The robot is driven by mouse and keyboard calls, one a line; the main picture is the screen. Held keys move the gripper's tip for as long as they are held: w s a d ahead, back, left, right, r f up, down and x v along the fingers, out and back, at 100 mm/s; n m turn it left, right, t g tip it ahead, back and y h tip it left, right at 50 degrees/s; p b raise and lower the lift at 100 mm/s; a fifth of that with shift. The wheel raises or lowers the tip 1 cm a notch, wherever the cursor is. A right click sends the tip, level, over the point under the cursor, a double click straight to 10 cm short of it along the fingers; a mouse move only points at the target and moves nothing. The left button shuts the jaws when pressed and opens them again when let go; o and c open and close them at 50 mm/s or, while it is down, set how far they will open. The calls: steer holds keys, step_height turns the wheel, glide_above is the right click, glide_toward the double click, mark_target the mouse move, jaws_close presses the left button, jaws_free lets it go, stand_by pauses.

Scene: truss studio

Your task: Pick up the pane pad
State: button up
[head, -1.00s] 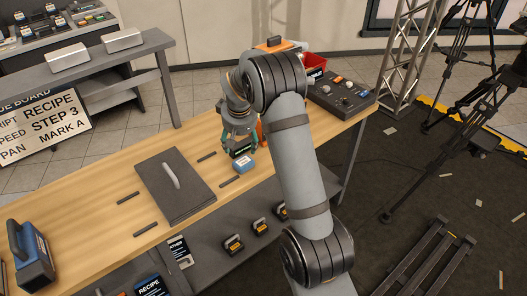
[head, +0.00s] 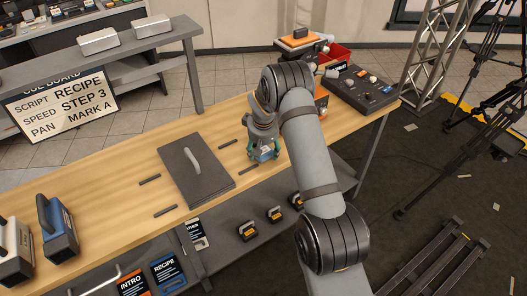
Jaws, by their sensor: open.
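A small blue block with a pale label, which looks like the pane pad (head: 266,156), is on the wooden workbench (head: 100,176), right of the dark panel. My gripper (head: 264,152) points down at the pad, with its fingers open around or just over it. The fingers and wrist hide much of the pad, and I cannot tell whether they touch it.
A dark panel with a pale handle (head: 192,160) lies left of my gripper, with short dark strips around it. A control box (head: 357,91) sits at the right end. The lower shelf holds several black-and-yellow items.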

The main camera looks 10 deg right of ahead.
mark_target(263, 148)
steer(key=shift+f, duration=0.15)
steer(key=shift+c, duration=1)
steer(key=c, duration=0.4)
steer(key=shift+c, duration=0.3)
steer(key=shift+r+b, duration=0.3)
steer(key=shift+r, duration=0.4)
step_height(263, 148, up, 3)
steer(key=shift+w+f+b, duration=0.1)
steer(key=shift+b, duration=0.3)
steer(key=s+d+r+b, duration=0.2)
steer(key=s+d+r, duration=0.3)
steer(key=s, duration=0.5)
steer(key=shift+s+d+r+b, duration=0.25)
steer(key=shift+r+b, duration=0.15)
steer(key=shift+r, duration=0.55)
